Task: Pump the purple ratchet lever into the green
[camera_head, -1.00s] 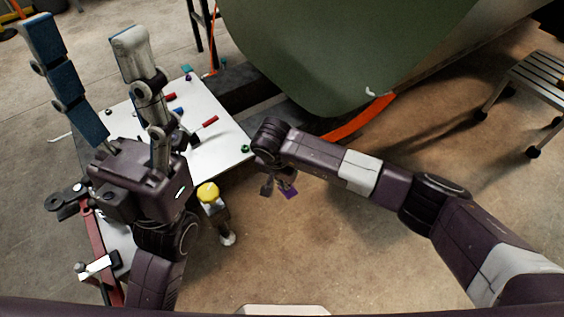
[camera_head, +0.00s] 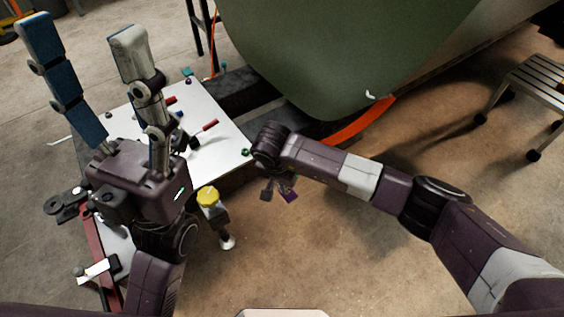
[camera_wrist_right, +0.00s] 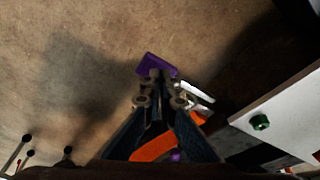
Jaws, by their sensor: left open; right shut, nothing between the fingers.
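The purple lever (camera_head: 290,196) shows as a small piece beside my right gripper (camera_head: 278,188), below the right wrist. In the right wrist view the purple lever (camera_wrist_right: 156,66) lies just at the tips of my right gripper (camera_wrist_right: 158,78). The fingers are shut with nothing between them; whether they touch the lever I cannot tell. Most of the ratchet is hidden behind the fingers. No green gauge zone can be made out. My left gripper (camera_head: 82,38) is open and empty, its two long blue-padded fingers pointing up over the white table's left side.
A white tabletop (camera_head: 220,150) carries red-handled tools (camera_head: 209,126) and a green knob (camera_head: 245,152). A yellow-capped item (camera_head: 208,197) stands at its front edge. The large green fuselage panel (camera_head: 340,50) hangs behind, above an orange strip (camera_head: 360,122). A step stool (camera_head: 535,85) stands right.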

